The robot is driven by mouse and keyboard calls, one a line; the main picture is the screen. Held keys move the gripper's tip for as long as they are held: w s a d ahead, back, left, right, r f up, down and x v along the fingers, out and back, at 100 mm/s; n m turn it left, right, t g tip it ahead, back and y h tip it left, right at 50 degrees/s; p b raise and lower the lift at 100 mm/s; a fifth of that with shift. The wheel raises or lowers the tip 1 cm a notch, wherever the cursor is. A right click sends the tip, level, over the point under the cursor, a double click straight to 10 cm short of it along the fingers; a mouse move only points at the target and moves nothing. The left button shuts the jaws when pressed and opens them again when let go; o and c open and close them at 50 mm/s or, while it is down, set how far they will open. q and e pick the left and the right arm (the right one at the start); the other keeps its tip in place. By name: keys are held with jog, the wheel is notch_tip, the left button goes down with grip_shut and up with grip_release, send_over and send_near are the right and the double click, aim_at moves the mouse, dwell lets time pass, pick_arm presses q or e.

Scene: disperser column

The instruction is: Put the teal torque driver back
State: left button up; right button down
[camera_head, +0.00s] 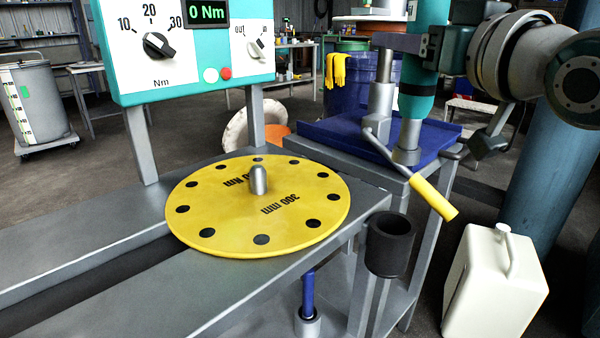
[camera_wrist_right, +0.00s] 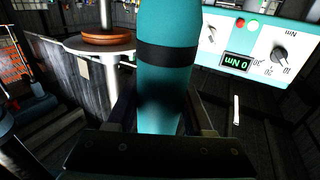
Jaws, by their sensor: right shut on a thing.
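The teal torque driver (camera_head: 425,65) is upright in my right gripper (camera_head: 420,45), at the upper right of the head view. It has a black band and a grey lower end that points down. My right gripper is shut around its body. In the right wrist view the driver (camera_wrist_right: 168,25) stands between the fingers of the gripper (camera_wrist_right: 163,115). A black open cup (camera_head: 390,246) is fixed at the bench's right corner, lower in the picture than the driver and slightly left of it. It looks empty from here. My left gripper is not in view.
A yellow disc (camera_head: 215,215) with a metal knob lies on the grey bench (camera_head: 100,225). A teal panel (camera_head: 180,75) reads 0 Nm. A lever with a yellow handle (camera_head: 433,198) sticks out near the cup. A blue tray (camera_head: 330,135) is behind, a cream canister (camera_head: 490,285) at right.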

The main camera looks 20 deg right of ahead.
notch_tip(320, 180, down, 17)
jog(key=b, duration=0.6)
jog(key=shift+f, duration=0.15)
jog(key=shift+c, duration=1.5)
grip_release()
jog(key=shift+f, duration=0.1)
